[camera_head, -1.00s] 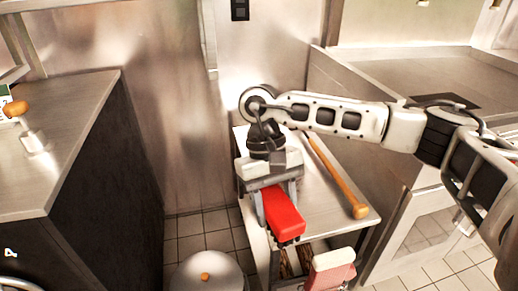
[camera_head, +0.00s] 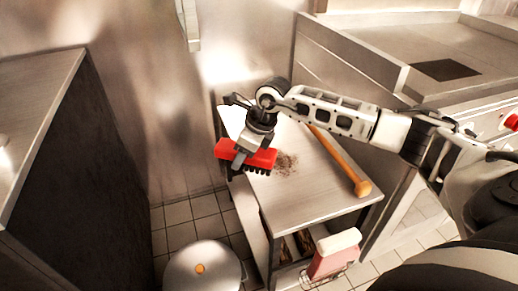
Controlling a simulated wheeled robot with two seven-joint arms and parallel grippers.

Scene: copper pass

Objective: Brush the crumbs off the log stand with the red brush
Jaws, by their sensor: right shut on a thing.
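The red brush (camera_head: 231,152) has dark bristles pointing down and is held by my right gripper (camera_head: 252,150), which is shut on it. The brush is over the left edge of the log stand (camera_head: 312,200), a small metal-topped table. Whether the bristles touch the top cannot be told. A dark patch of crumbs (camera_head: 287,164) lies on the stand just right of the brush. Logs (camera_head: 290,247) show on the shelf under the top. My left gripper is not in view.
A wooden rod with a knob end (camera_head: 340,162) lies along the right of the stand top. A pink-red container with a white top (camera_head: 333,254) hangs at the stand's front. A round lidded bin (camera_head: 203,270) stands at front left. Counters flank both sides.

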